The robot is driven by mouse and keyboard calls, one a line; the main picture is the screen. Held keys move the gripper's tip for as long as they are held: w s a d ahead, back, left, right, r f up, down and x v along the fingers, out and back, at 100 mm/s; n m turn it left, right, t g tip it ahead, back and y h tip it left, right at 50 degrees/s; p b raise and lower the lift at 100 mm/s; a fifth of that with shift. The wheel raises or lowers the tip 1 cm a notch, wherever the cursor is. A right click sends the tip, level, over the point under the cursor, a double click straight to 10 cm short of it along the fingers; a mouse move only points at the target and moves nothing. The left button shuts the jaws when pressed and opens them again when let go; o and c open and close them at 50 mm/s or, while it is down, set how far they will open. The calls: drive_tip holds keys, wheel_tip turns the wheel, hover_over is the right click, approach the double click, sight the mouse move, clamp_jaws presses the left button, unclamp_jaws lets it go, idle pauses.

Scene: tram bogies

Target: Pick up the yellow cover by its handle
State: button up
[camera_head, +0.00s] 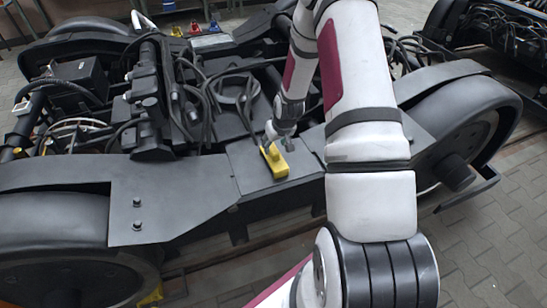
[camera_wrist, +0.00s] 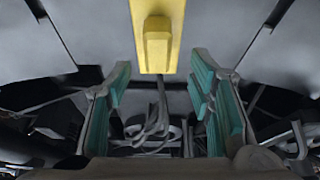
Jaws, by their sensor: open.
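The yellow cover (camera_head: 274,160) lies on a flat dark plate of the bogie frame in the head view. In the wrist view the yellow cover (camera_wrist: 157,58) is a flat strip at the top centre, with a raised block-shaped handle (camera_wrist: 157,45) on it. My gripper (camera_head: 272,138) is just above and behind the cover in the head view, partly hidden by the arm. In the wrist view my gripper (camera_wrist: 160,88) is open, its teal-padded fingers apart on both sides below the cover's near end. Nothing is between the fingers.
The dark bogie (camera_head: 180,190) fills the middle, with cables and pipes (camera_head: 215,95) behind the plate. A large wheel (camera_head: 450,140) stands at the right. A second bogie (camera_head: 490,40) is at the upper right. Paved floor (camera_head: 480,240) is free at the lower right.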

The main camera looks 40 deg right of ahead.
sight(274, 149)
drive_tip(key=b+x, duration=0.1)
drive_tip(key=x, duration=0.4)
drive_tip(key=shift+s+d+f, duration=0.15)
drive_tip(key=shift+f, duration=0.1)
clamp_jaws()
